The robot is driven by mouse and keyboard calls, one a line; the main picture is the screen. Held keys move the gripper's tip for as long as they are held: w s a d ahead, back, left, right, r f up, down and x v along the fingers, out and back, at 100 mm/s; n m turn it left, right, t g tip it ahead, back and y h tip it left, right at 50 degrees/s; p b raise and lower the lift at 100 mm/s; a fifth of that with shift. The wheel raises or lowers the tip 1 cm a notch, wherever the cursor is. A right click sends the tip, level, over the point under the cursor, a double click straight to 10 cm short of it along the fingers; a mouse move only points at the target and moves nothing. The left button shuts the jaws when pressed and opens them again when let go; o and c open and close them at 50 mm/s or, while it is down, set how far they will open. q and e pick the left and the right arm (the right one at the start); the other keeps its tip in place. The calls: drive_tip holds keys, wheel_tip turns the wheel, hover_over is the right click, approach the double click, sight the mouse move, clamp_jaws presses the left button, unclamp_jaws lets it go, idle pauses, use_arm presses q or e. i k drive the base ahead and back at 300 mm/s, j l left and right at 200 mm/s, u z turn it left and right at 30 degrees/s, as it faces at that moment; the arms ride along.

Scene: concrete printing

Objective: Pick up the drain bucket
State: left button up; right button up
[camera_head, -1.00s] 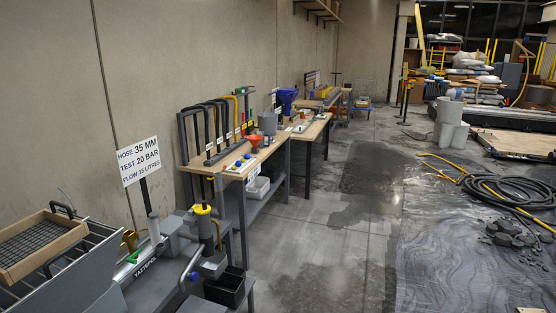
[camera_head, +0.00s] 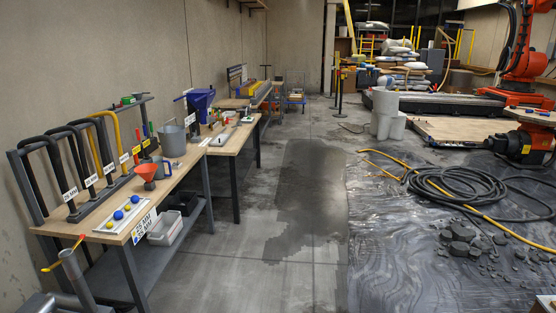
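A grey metal bucket (camera_head: 172,138) with a thin wire handle stands upright on the wooden workbench (camera_head: 196,166) at the left, towards its far end. It is the only clear bucket in view; no label on it can be read. Neither of my grippers is in view.
A rack of black and yellow hoses (camera_head: 84,150) lines the bench's wall side. A white tub (camera_head: 166,229) sits below the bench. Clear concrete floor (camera_head: 250,265) runs along the benches. Coiled black hose (camera_head: 470,190) and rubble (camera_head: 463,235) lie on plastic sheeting at right.

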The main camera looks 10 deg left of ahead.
sight(172, 138)
drive_tip(key=i+u, duration=0.1)
drive_tip(key=i, duration=0.65)
drive_tip(key=i+u, duration=0.15)
drive_tip(key=i, duration=0.6)
drive_tip(key=i+l+u, duration=0.1)
drive_tip(key=i, duration=0.65)
drive_tip(key=l, duration=0.1)
